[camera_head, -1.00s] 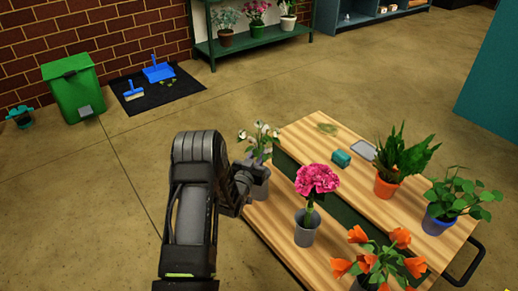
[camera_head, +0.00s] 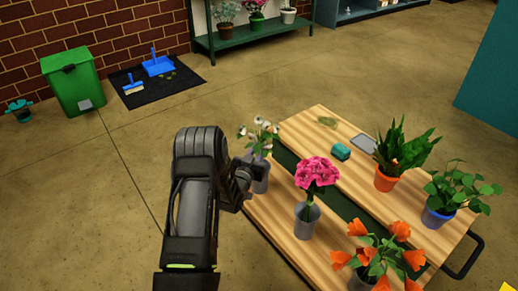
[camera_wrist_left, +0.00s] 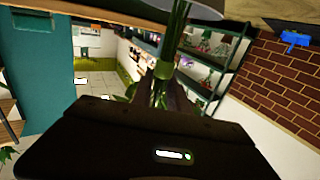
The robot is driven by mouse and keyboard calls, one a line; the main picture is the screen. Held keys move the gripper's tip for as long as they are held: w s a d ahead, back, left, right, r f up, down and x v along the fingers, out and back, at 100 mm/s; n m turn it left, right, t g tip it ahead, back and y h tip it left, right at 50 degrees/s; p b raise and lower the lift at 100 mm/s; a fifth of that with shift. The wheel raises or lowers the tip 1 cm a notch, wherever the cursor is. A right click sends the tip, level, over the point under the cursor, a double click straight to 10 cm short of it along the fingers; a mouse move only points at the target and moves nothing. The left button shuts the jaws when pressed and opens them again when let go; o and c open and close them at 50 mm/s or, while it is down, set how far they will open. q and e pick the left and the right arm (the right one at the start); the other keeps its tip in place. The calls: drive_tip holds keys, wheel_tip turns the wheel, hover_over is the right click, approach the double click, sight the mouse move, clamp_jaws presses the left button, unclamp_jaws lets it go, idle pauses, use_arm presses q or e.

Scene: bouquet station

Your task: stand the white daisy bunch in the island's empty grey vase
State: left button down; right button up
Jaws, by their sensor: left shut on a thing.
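The white daisy bunch (camera_head: 262,136) stands roughly upright over the grey vase (camera_head: 261,178) at the island's left corner. My left gripper (camera_head: 244,178) is beside the vase mouth in the head view. In the left wrist view, my left gripper (camera_wrist_left: 160,92) is shut on the bunch's green stems (camera_wrist_left: 177,40) at a green wrap. That view is turned over, and the stems run toward a grey rounded shape at its top edge. I cannot tell how deep the stem ends sit in the vase. My right gripper is not in view.
The wooden island (camera_head: 300,245) also holds pink flowers (camera_head: 316,173) in another grey vase, orange flowers (camera_head: 372,262), two potted plants (camera_head: 400,150) (camera_head: 455,192) and a teal block (camera_head: 341,152). A green bin (camera_head: 73,85) and a plant shelf (camera_head: 255,38) stand behind. Open floor lies left.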

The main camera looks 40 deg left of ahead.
use_arm(q)
drive_tip(key=shift+f, duration=0.4)
idle(0.5)
drive_tip(key=c, duration=1.2)
unclamp_jaws()
drive_tip(key=shift+s+d+p, duration=0.15)
drive_tip(key=shift+s+p, duration=0.15)
drive_tip(key=shift+s, duration=0.2)
drive_tip(key=shift+v, duration=3.35)
